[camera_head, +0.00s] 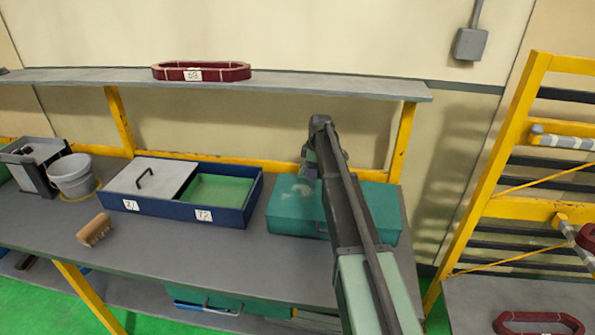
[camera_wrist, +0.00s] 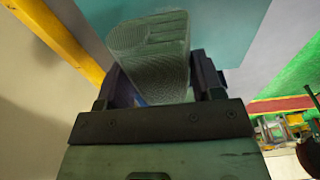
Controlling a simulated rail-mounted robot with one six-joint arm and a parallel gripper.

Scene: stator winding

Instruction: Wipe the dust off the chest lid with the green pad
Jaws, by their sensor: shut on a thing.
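The teal chest (camera_head: 290,212) stands on the workbench, right of the blue tray, with its lid shut. A paler, dusty-looking patch shows on the lid's left part, beside my gripper (camera_head: 309,168). My arm hides the middle of the chest. In the wrist view, my gripper (camera_wrist: 157,82) is shut on the green pad (camera_wrist: 150,50), a ribbed grey-green block between the two dark fingers. The teal lid (camera_wrist: 225,25) shows beyond the pad. I cannot tell whether the pad touches the lid.
A blue two-part tray (camera_head: 170,212) has a grey lid with a handle and an open green compartment. A grey bucket (camera_head: 72,178) and wooden brush (camera_head: 95,230) are at the left. A shelf (camera_head: 330,84) with a dark red coil (camera_head: 200,71) runs above. A yellow rack (camera_head: 500,150) stands right.

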